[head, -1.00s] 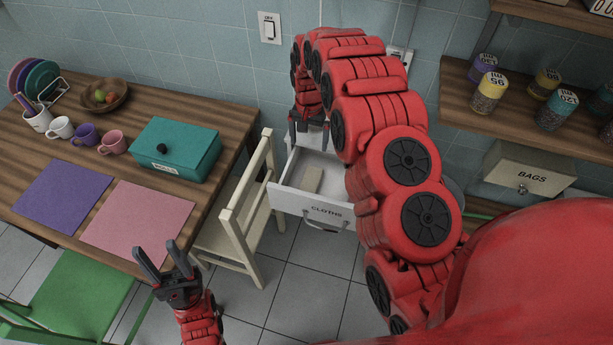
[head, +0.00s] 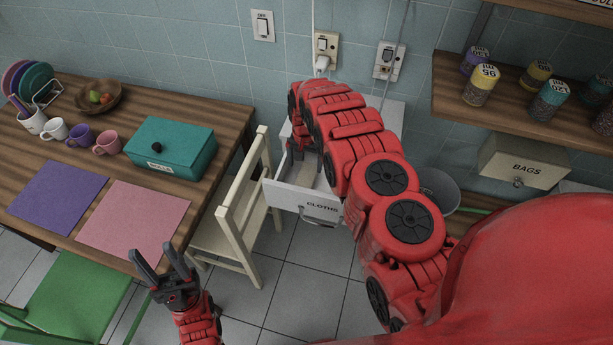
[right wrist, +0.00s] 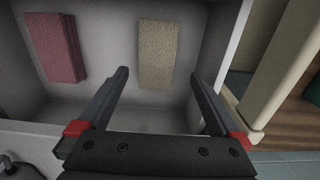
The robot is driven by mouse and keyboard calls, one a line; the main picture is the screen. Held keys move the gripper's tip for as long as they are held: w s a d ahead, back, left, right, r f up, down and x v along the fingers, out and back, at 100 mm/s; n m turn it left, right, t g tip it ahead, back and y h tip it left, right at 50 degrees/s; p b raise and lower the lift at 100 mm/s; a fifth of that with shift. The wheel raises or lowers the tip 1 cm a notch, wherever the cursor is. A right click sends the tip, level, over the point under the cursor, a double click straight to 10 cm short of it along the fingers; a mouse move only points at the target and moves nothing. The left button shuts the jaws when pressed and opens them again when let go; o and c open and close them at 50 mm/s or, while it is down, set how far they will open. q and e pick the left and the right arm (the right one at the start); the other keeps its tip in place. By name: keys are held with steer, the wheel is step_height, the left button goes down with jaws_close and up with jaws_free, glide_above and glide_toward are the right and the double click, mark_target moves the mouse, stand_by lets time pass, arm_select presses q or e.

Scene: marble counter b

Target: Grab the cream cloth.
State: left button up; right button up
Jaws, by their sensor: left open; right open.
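The cream cloth (right wrist: 158,48) lies folded on the floor of the open white drawer (head: 287,196), whose front reads CLOTHS. In the right wrist view a folded dark pink cloth (right wrist: 55,48) lies to its left, apart from it. My right gripper (head: 297,152) is open and empty, with its fingers reaching down toward the drawer. In the right wrist view its fingertips stand to either side of the cream cloth's near end, with no visible contact. In the head view my right arm hides part of the drawer. My left gripper (head: 156,251) is open and empty near the table's front edge.
A cream chair (head: 232,222) stands left of the drawer. The wooden table (head: 226,125) holds a teal box (head: 172,147), mugs and two mats. A shelf with jars (head: 482,85) and a BAGS drawer (head: 525,163) are at right. Tiled floor is clear in front.

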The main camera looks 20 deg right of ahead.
mark_target(307, 175)
steer(key=shift+s+d+f+p, duration=0.1)
steer(key=shift+s+f+p, duration=0.1)
steer(key=shift+f+p, duration=0.25)
steer(key=shift+s+d+f+p, duration=0.1)
steer(key=shift+s+f+p, duration=0.15)
steer(key=shift+f, duration=0.4)
steer(key=shift+w+a+f+b, duration=0.1)
steer(key=shift+f+b, duration=0.5)
steer(key=shift+f, duration=0.8)
steer(key=c, duration=1.3)
steer(key=shift+r, duration=0.1)
